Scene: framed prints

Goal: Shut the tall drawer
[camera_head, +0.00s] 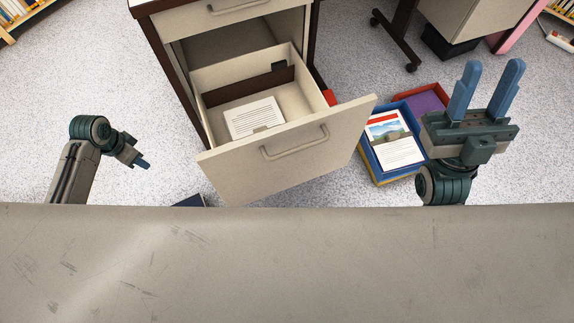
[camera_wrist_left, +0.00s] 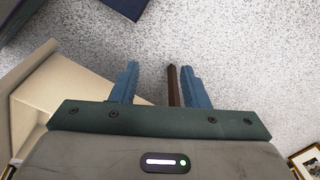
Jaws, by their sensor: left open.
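The tall drawer (camera_head: 285,155) is pulled out of the desk pedestal, its beige front and bar handle (camera_head: 295,145) facing me.
An upper drawer (camera_head: 220,15) is above the tall one. A blue tray (camera_head: 369,165) with a picture leaflet (camera_head: 390,140) lies on the floor to the right. A red and purple box (camera_head: 428,101) is behind it.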

